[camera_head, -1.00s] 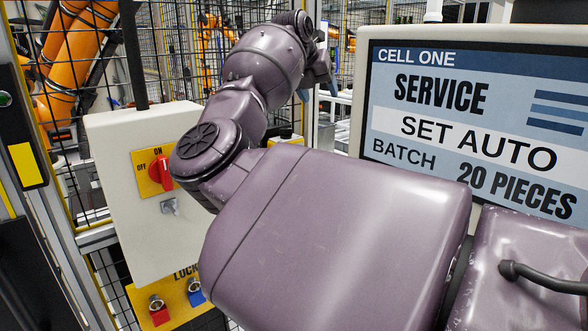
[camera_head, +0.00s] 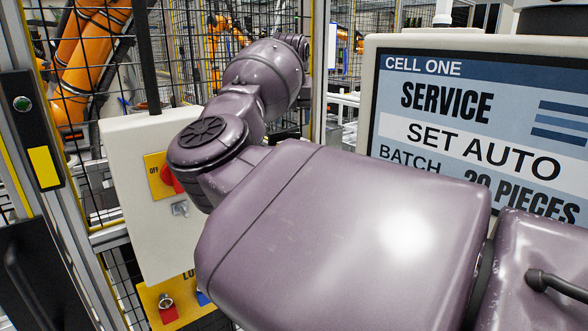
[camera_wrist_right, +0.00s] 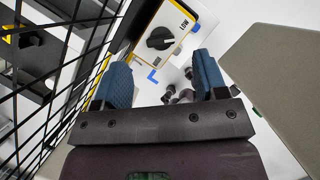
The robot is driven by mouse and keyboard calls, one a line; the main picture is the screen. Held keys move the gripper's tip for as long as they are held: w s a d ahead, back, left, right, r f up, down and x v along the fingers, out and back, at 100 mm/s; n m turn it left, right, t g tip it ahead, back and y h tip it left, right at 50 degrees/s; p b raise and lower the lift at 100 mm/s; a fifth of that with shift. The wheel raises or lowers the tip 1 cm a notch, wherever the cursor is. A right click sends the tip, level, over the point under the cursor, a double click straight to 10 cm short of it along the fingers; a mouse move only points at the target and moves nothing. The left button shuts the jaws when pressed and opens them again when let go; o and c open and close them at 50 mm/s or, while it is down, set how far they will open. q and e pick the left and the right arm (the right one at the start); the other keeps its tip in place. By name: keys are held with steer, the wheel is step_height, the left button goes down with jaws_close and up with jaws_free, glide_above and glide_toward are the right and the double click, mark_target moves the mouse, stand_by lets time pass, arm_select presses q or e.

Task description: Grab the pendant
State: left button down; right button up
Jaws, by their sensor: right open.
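My right gripper (camera_wrist_right: 162,80) shows in the right wrist view with its two blue-padded fingers apart and nothing between them. In the head view my right arm reaches away toward the fence, and its fingers are hidden behind the wrist (camera_head: 300,45). I cannot pick out the pendant with certainty. A pale box with a yellow-edged plate and a black knob marked LOW (camera_wrist_right: 160,38) lies beyond the fingertips in the wrist view, apart from them. My left gripper is not in view.
Black mesh fencing (camera_wrist_right: 60,70) runs close along the left of the wrist view. A grey panel (camera_wrist_right: 285,75) is on its right. In the head view, a white switch box (camera_head: 128,205) stands left of my arm, and a large screen (camera_head: 475,120) stands right.

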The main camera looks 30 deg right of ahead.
steer(key=p+x, duration=0.1)
steer(key=x, duration=0.3)
steer(key=shift+d+f, duration=0.1)
steer(key=shift+f, duration=0.15)
jaws_close()
steer(key=shift+r, duration=0.15)
